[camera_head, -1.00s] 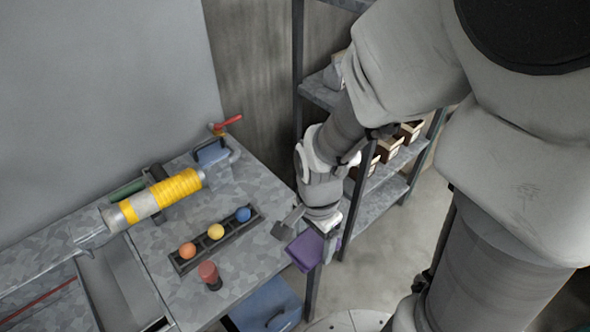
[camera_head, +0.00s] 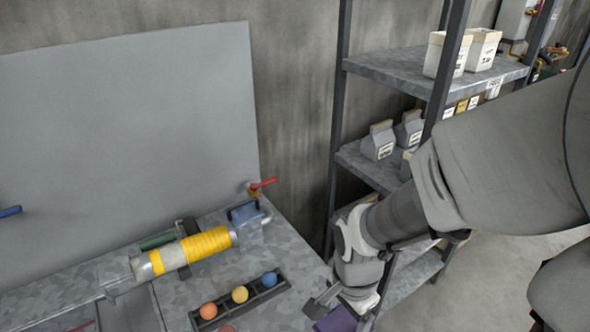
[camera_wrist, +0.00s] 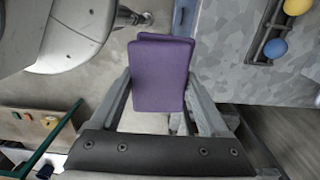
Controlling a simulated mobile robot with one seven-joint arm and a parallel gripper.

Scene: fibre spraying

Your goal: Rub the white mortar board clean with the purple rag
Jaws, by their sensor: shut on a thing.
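My gripper (camera_head: 338,302) is shut on the purple rag (camera_wrist: 160,75). In the wrist view, the rag is a folded, flat purple pad between the two grey fingers. In the head view, only part of the rag (camera_head: 338,321) shows at the bottom edge, below my gripper and beside the right end of the workbench (camera_head: 290,262). I cannot make out a white mortar board for certain in either view. A large plain light-grey panel (camera_head: 120,130) stands upright behind the bench.
A yellow-banded cylinder (camera_head: 190,250) and a rack with orange, yellow and blue balls (camera_head: 240,294) are on the bench. A red-handled valve (camera_head: 262,184) is at its back corner. Metal shelving (camera_head: 430,75) with cartons stands behind my arm. Floor is open at right.

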